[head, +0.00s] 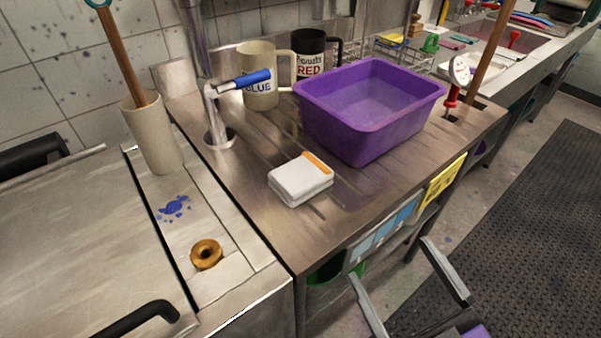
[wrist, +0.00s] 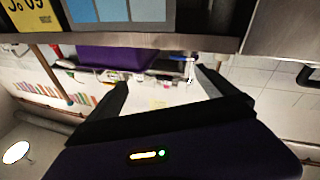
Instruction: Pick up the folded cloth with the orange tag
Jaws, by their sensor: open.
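The folded cloth (head: 300,182) is white with an orange tag (head: 317,162) along its upper right edge. It lies flat on the metal drainboard in the head view, in front of the purple tub. My gripper (head: 405,262) is at the bottom right of the head view, over the floor in front of the counter, with its two fingers wide apart and nothing between them. The fingers also show in the wrist view (wrist: 165,88), pointing towards the counter's front. I cannot make out the cloth in the wrist view.
The purple tub (head: 364,147) stands just behind the cloth. A mug marked BLUE (head: 260,95), a dark mug (head: 308,66) and a tap (head: 214,115) stand further back. The drainboard's front edge lies between gripper and cloth.

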